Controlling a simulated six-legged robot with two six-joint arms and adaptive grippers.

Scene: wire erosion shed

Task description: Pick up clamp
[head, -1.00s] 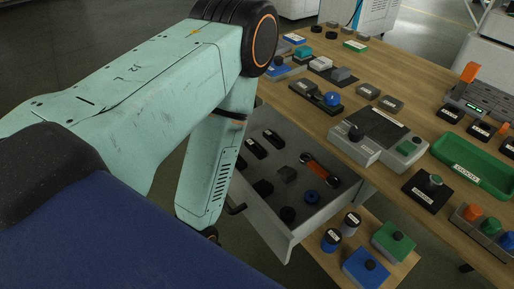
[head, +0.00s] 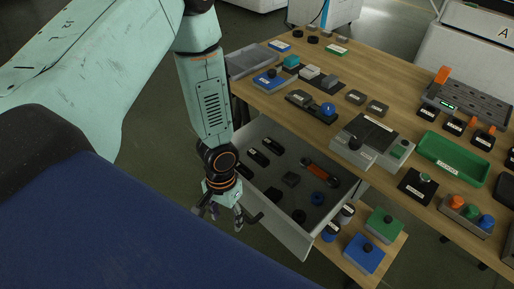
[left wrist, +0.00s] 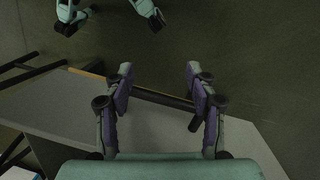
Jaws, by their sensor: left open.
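My left gripper (head: 226,214) is open and empty, pointing down just outside the front of an open grey drawer (head: 290,238). In the left wrist view its two fingers (left wrist: 160,82) are spread, with the drawer's dark handle bar (left wrist: 165,98) showing between and beyond them; I cannot tell whether they touch it. The handle (head: 257,217) shows just right of the gripper in the head view. Inside the drawer lie an orange-and-grey tool (head: 320,173), a blue ring (head: 318,199) and several small black pieces. I cannot tell which thing is the clamp. My right gripper is not in view.
The wooden bench (head: 330,75) above the drawer is crowded with labelled blocks, a green tray (head: 453,160) and a grey rack. A lower wooden shelf holds a blue box (head: 363,254) and a green box (head: 384,222). Open floor lies left of the drawer.

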